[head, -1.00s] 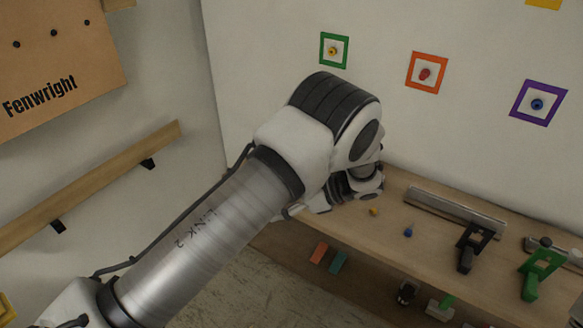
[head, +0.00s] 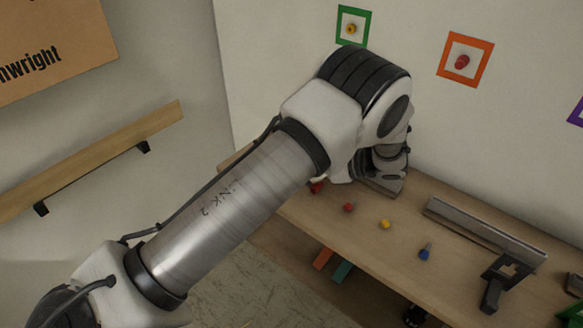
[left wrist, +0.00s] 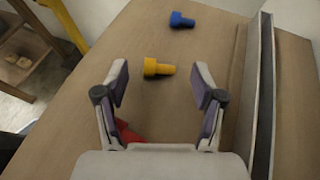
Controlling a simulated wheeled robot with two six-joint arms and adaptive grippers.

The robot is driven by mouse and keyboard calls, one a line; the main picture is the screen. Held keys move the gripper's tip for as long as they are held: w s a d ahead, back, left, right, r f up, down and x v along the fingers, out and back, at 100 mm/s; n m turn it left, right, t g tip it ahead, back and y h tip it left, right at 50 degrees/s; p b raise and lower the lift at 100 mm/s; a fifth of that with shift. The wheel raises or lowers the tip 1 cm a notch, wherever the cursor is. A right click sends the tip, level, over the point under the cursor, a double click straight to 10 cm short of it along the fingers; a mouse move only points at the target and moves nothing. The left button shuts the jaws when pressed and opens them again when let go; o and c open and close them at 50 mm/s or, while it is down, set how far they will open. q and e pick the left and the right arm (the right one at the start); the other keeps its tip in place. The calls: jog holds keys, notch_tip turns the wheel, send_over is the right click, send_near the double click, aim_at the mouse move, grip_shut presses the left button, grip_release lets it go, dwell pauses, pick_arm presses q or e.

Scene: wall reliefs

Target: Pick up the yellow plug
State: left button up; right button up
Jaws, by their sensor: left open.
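The yellow plug (head: 385,224) lies on the wooden shelf between a red plug (head: 348,207) and the blue plug (head: 425,252). In the left wrist view the yellow plug (left wrist: 158,67) lies on its side, its wide head to the left, between and slightly beyond my fingertips. My left gripper (left wrist: 160,84) is open and empty, with a finger on each side. The blue plug (left wrist: 181,19) lies farther off. A red thing (left wrist: 127,132) is partly hidden behind the gripper's base. In the head view my arm hides the left gripper's fingers. My right gripper is not in view.
A long grey metal rail (head: 480,234) lies right of the plugs; it also shows in the left wrist view (left wrist: 264,90). A black bracket (head: 508,272) stands near it.

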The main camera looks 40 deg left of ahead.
pick_arm(q)
jog(key=shift+x, duration=1.05)
jog(key=c, duration=0.8)
